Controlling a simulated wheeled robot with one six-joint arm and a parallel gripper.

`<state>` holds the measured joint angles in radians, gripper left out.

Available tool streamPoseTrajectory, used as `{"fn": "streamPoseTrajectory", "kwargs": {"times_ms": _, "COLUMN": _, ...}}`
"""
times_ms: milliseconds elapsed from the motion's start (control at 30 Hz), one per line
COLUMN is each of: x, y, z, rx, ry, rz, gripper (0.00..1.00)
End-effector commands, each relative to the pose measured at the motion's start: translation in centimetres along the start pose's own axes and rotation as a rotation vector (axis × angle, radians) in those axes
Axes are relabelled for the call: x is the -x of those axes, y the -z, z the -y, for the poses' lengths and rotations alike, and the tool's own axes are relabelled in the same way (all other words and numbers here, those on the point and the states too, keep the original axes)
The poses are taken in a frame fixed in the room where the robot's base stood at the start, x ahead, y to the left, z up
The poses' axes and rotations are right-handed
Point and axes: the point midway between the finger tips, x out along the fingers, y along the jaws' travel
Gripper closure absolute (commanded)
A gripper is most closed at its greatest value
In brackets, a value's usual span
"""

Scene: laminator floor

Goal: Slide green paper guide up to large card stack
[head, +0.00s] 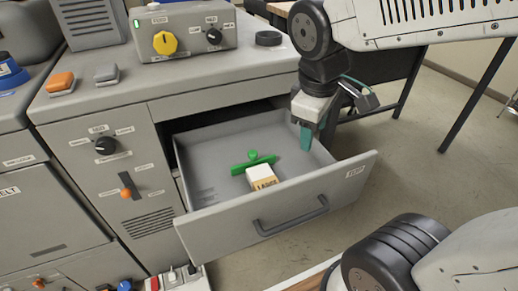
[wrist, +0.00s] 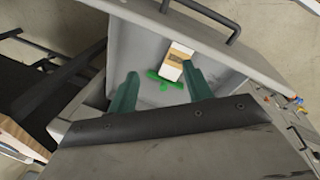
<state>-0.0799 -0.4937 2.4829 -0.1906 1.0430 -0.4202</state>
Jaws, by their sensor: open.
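The green paper guide (head: 253,162) is a flat bar with a small round knob, lying in the open grey drawer (head: 210,165). The large card stack (head: 263,178), cream and tan with a label reading "LARGE", lies just in front of the guide, towards the drawer's handle. I cannot tell whether they touch. In the wrist view the guide (wrist: 163,83) and the stack (wrist: 176,60) show beyond my fingers. My gripper (head: 306,137) is over the drawer's right side. In the wrist view my gripper (wrist: 160,92) has its two green fingers apart, with nothing held.
The drawer's front panel with its dark handle (head: 292,216) stands pulled out from the cabinet. The drawer floor around the guide is mostly clear.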

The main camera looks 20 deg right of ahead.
Motion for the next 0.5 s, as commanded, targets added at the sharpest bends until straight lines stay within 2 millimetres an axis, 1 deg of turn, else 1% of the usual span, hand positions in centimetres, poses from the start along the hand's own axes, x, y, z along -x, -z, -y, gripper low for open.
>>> {"fn": "streamPoseTrajectory", "kwargs": {"times_ms": 33, "x": -1.3, "y": 1.9, "z": -0.9, "rx": 0.153, "ry": -0.023, "rz": 0.022, "gripper": 0.50}}
{"fn": "streamPoseTrajectory", "kwargs": {"times_ms": 100, "x": -2.9, "y": 4.4, "z": -2.0, "rx": 0.375, "ry": -0.060, "rz": 0.039, "gripper": 0.50}}
{"fn": "streamPoseTrajectory", "kwargs": {"times_ms": 167, "x": -4.5, "y": 6.7, "z": -2.7, "rx": 0.570, "ry": -0.087, "rz": 0.054, "gripper": 0.50}}
{"fn": "streamPoseTrajectory", "kwargs": {"times_ms": 200, "x": -5.6, "y": 8.2, "z": -3.1, "rx": 0.701, "ry": -0.103, "rz": 0.065, "gripper": 0.50}}
{"fn": "streamPoseTrajectory", "kwargs": {"times_ms": 267, "x": -7.4, "y": 10.5, "z": -3.3, "rx": 0.896, "ry": -0.124, "rz": 0.078, "gripper": 0.50}}
{"fn": "streamPoseTrajectory", "kwargs": {"times_ms": 300, "x": -8.6, "y": 11.9, "z": -3.4, "rx": 1.022, "ry": -0.135, "rz": 0.088, "gripper": 0.50}}
{"fn": "streamPoseTrajectory", "kwargs": {"times_ms": 400, "x": -11.4, "y": 15.0, "z": -3.1, "rx": 1.303, "ry": -0.156, "rz": 0.105, "gripper": 0.50}}
{"fn": "streamPoseTrajectory", "kwargs": {"times_ms": 500, "x": -13.7, "y": 17.3, "z": -2.6, "rx": 1.523, "ry": -0.169, "rz": 0.116, "gripper": 0.50}}
